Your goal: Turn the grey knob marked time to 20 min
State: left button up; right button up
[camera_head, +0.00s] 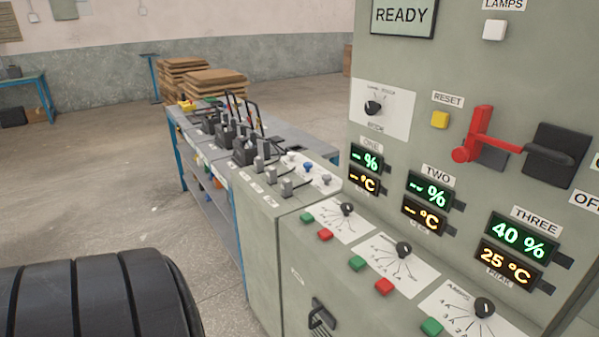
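No knob that I can read as marked time shows clearly in this view. A black knob (373,108) sits on a white dial plate on the upright panel; its lettering is too small to read. On the sloping desk, dark knobs (347,209), (403,249) and (484,306) each sit on a white dial plate; the nearest plate is marked in amps. Small round-topped controls, one white, one blue (308,167) and one greyish (325,180), stand at the desk's far end; I cannot read their marks. Neither of my grippers is in view.
A red lever (481,137) sticks out from the upright panel beside a yellow reset button (440,119). Green and red buttons (384,287) line the desk. A bench (220,180) with black levers and clamps stands beyond it.

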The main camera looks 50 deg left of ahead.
aim_at(327, 177)
jog(key=u, duration=1.9)
jog(key=i+j+u, duration=0.1)
jog(key=i, duration=0.25)
jog(key=i+j, duration=0.3)
jog(key=i+u, duration=0.05)
